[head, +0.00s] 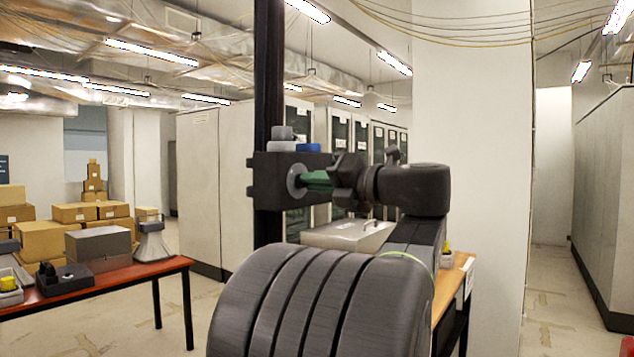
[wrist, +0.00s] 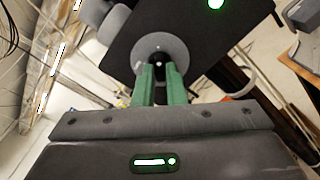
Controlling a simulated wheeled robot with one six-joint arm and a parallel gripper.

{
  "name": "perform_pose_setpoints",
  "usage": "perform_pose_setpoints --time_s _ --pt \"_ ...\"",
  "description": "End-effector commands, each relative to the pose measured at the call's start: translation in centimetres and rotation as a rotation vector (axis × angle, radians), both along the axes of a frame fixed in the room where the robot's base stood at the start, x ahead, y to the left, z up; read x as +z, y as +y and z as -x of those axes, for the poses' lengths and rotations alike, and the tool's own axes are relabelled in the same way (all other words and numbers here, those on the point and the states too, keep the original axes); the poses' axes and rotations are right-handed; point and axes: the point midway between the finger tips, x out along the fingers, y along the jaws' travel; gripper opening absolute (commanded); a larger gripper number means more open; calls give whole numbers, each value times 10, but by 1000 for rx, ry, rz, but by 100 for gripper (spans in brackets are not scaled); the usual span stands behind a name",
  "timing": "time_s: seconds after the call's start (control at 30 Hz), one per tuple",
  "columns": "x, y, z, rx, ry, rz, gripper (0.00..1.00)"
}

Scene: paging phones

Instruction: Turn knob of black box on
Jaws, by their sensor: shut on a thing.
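The black box (head: 265,172) is mounted on a dark vertical post. Its knob has a round grey disc (head: 294,181) on the box's right side in the head view. In the wrist view, the black box (wrist: 200,35) fills the top, with the grey knob disc (wrist: 158,47) in the middle and a lit green light (wrist: 215,3) near the top edge. My gripper (head: 308,179) reaches the knob from the right. In the wrist view, the green fingers of my gripper (wrist: 159,70) are shut on the knob's middle, which they largely hide.
The dark post (head: 268,80) rises past the box. A wooden table (head: 453,290) stands behind my arm at the right. A red-topped table (head: 120,275) with boxes and devices is at the left. Tall cabinets (head: 198,190) stand behind. Floor is open at the far right.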

Motion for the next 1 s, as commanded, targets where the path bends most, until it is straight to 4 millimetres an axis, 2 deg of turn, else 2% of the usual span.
perform_pose_setpoints --time_s 0.13,0.17,0.27,0.67,1.0 --pt "-2 0 0 1 4 0 0" --pt "-2 0 0 1 4 0 15" --pt "-1 0 0 1 3 1 33" --pt "-1 -6 3 -2 0 1 33" --pt "-3 -52 36 -6 1 1 33"
